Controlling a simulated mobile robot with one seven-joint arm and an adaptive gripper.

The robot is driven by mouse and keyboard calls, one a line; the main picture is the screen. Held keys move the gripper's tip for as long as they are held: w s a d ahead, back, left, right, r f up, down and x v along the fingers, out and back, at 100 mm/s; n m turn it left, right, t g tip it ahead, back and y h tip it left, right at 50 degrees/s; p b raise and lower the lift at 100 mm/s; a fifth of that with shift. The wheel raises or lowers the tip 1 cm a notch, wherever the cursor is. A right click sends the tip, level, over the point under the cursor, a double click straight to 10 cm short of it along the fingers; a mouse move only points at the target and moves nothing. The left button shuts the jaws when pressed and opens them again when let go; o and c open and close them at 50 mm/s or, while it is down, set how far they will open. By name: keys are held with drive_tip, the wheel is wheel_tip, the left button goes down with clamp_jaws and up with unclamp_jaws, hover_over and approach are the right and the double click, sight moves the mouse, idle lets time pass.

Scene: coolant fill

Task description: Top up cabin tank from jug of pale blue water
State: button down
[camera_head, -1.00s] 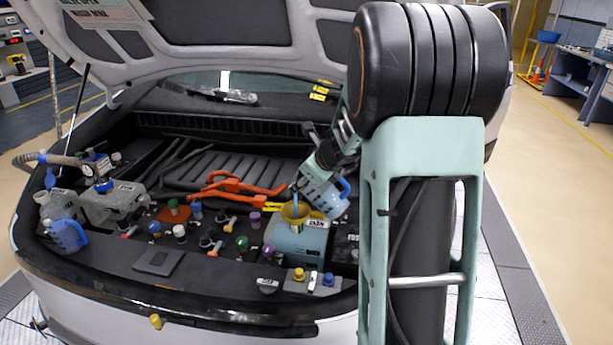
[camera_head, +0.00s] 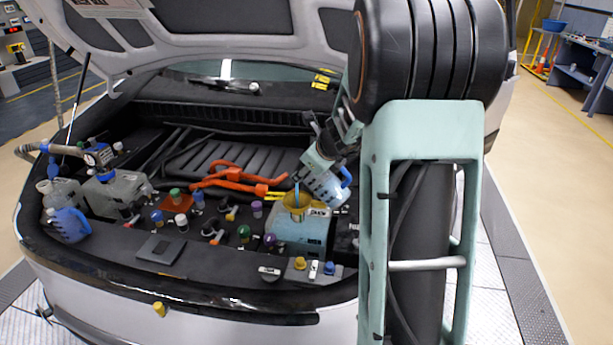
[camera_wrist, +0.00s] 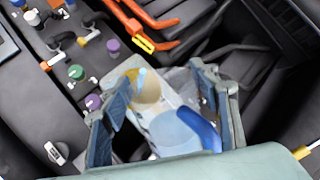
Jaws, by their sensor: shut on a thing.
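My gripper (camera_head: 322,160) is shut on a clear jug (camera_head: 326,188) with a blue handle, tilted over a yellow funnel (camera_head: 297,203). A thin pale blue stream runs from the jug's mouth down into the funnel. The funnel stands in the top of a pale blue-grey tank (camera_head: 303,232) at the right of the engine bay. In the wrist view, the jug (camera_wrist: 178,130) sits between both fingers (camera_wrist: 165,98), and the funnel (camera_wrist: 147,88) shows beyond its mouth. The tank's level is not readable.
Several coloured caps, such as a green one (camera_head: 244,233), surround the tank. Orange cables (camera_head: 235,180) lie behind it. The raised hood (camera_head: 200,30) hangs above.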

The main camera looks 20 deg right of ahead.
drive_tip(key=shift+w+a+f+g+h+p, duration=0.25)
drive_tip(key=shift+f+g+p, duration=0.2)
drive_tip(key=shift+p, duration=2.35)
idle(0.6)
drive_tip(key=shift+f+n+h+p, duration=0.15)
drive_tip(key=shift+n+h+p, duration=0.1)
drive_tip(key=shift+n+p, duration=0.1)
idle(1.2)
